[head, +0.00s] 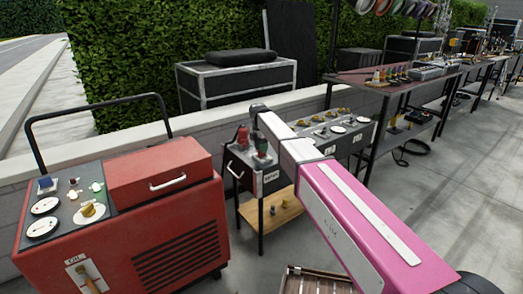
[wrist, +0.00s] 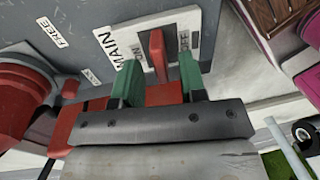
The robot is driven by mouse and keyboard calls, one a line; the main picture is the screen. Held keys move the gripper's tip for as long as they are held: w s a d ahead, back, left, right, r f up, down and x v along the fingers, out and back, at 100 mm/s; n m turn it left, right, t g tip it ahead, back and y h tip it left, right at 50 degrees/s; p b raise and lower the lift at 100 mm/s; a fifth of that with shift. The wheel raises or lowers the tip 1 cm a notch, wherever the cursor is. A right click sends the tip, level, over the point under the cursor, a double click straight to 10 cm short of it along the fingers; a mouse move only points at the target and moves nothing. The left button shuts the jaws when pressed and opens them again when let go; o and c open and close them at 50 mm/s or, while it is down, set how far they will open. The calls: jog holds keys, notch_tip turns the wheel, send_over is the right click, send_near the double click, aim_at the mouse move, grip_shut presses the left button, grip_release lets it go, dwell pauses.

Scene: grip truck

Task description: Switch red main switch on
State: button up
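The red main switch lever (wrist: 157,52) stands on a white plate (wrist: 118,38) marked MAIN, ON and OFF in the wrist view. The OFF mark is right of the lever; the ON mark is left of it and partly hidden. My gripper (wrist: 160,68) is open, with its two green fingers apart on either side of the lever's line. The lever shows in the gap between the fingers; I cannot tell whether either finger touches it. In the head view my arm reaches toward the dark control box (head: 271,177), and the lever cannot be made out there.
A red generator-like cart (head: 180,250) with a handle stands at the left. A dark shelf table (head: 375,85) with tools stands at the right. A wooden lower shelf (head: 275,215) sits below the control box. Open paving (head: 440,190) lies at the right.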

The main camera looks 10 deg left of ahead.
jog(key=shift+f, duration=0.45)
grip_shut()
jog(key=shift+w+a+f+g+h, duration=0.15)
jog(key=shift+w+a+g+h, duration=0.3)
jog(key=shift+g+h, duration=0.3)
jog(key=shift+a+f+g+h, duration=0.1)
jog(key=shift+a+g+h, duration=0.05)
jog(key=shift+g+h, duration=0.6)
grip_release()
